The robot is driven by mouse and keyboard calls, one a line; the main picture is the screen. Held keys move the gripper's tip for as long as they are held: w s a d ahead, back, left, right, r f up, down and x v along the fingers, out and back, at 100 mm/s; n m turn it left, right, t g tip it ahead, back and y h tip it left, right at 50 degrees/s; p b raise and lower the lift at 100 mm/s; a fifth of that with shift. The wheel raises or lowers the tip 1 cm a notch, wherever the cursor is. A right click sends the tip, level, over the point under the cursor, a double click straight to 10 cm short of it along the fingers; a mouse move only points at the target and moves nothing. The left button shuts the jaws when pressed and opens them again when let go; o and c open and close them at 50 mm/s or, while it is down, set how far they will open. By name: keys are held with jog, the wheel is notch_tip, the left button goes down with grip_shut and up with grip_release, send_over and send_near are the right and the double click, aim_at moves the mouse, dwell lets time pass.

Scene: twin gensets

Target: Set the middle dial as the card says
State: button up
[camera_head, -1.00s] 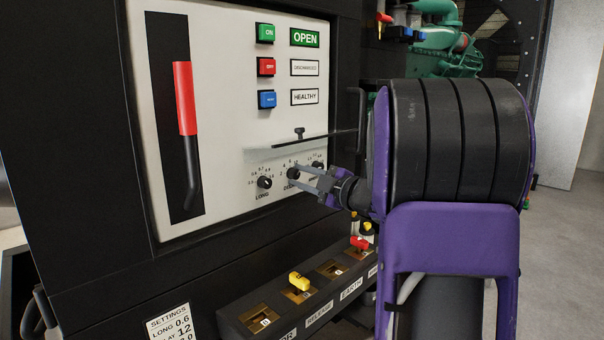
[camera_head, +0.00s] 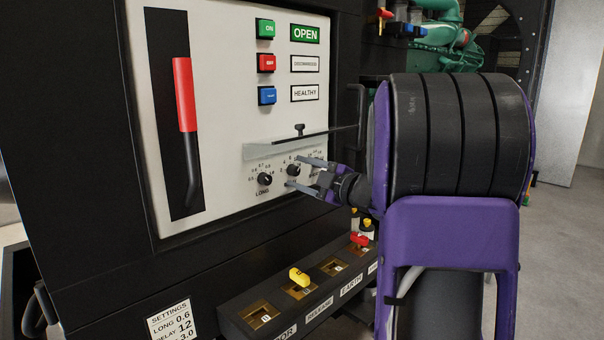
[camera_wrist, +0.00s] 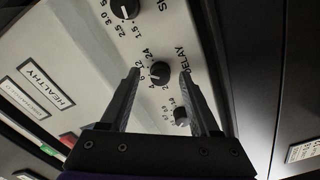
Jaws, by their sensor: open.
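The middle dial (camera_head: 292,170), a black knob labelled DELAY, is on the white panel; it also shows in the wrist view (camera_wrist: 160,72) with a number scale around it. My gripper (camera_head: 298,172) is open, its two fingers on either side of this dial. I cannot tell whether they touch it. The LONG dial (camera_head: 265,179) is to its left. The third dial (camera_wrist: 126,9) shows at the top of the wrist view. The settings card (camera_head: 172,322) at the lower left reads LONG 0.6, a partly cut-off line ending in LAY with 12, and 3.0 below.
A raised clear cover (camera_head: 270,150) juts out just above the dials. A red-handled lever (camera_head: 185,95) and coloured buttons (camera_head: 266,62) are on the same panel. A ledge with key switches (camera_head: 300,285) juts out below.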

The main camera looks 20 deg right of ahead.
jog(key=b+v, duration=0.1)
jog(key=v, duration=1.6)
jog(key=shift+s, duration=0.2)
